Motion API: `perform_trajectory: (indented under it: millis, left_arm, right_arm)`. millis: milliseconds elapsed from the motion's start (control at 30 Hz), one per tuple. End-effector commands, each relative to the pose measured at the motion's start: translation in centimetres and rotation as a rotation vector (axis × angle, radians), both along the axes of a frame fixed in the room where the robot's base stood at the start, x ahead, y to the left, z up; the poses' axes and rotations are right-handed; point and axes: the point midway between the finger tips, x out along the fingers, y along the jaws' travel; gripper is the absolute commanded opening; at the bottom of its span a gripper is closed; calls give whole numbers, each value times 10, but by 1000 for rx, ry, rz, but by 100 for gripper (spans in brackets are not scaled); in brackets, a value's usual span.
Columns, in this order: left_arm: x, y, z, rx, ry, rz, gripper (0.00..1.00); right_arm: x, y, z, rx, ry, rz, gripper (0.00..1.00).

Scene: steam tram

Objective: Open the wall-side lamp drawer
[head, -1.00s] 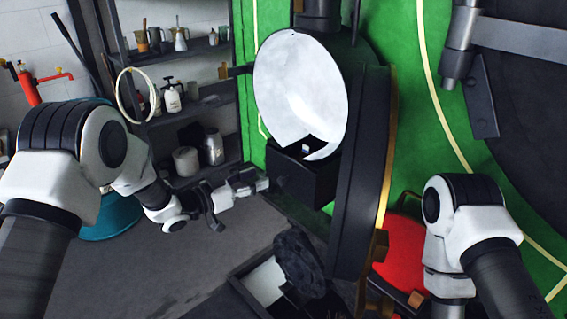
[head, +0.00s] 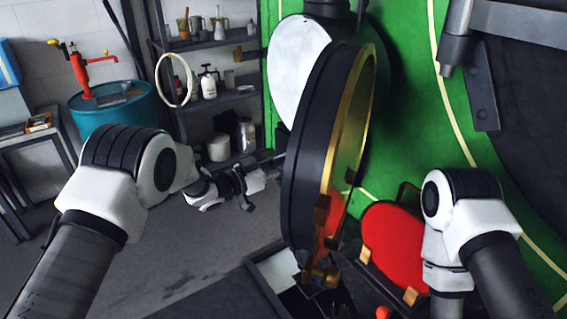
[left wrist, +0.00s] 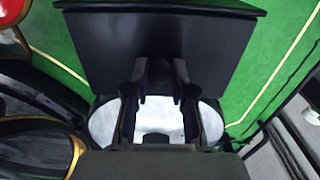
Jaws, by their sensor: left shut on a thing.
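In the left wrist view, a dark box with a flat face, which looks like the lamp drawer (left wrist: 205,38), fills the top. The white round lamp reflector (left wrist: 100,125) lies below it; its upper part shows in the head view (head: 297,65). My left gripper (left wrist: 162,88) is shut at the dark box's lower edge; the exact part held is too dark to tell. In the head view, my left gripper (head: 262,178) reaches behind a large black ring with a brass inner rim (head: 300,150), which hides its tips and the box. My right gripper is out of frame.
The tilted black ring stands between my arms. A red disc (head: 392,245) sits right of it and a dark open-topped box (head: 275,275) below. A shelf (head: 205,100) with several cans and a teal drum (head: 105,112) stand left. Grey floor is clear at lower left.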

Motion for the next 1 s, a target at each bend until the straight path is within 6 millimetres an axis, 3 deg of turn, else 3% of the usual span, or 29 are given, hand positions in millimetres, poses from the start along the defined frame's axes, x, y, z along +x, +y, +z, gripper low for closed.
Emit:
perform_trajectory:
  millis: [267,367,700,833,1000]
  left_arm:
    - [-5,5,-1,2,2,-3,0]
    - [-14,21,-1,4,4,-2,0]
    - [-67,101,-2,1,6,1,0]
    - [-80,117,-2,1,4,-2,0]
    - [-84,121,-2,1,3,-4,0]
  right_arm:
    - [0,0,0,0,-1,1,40]
    - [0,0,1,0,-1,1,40]
    - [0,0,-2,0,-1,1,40]
    - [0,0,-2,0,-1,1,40]
    - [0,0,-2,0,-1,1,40]
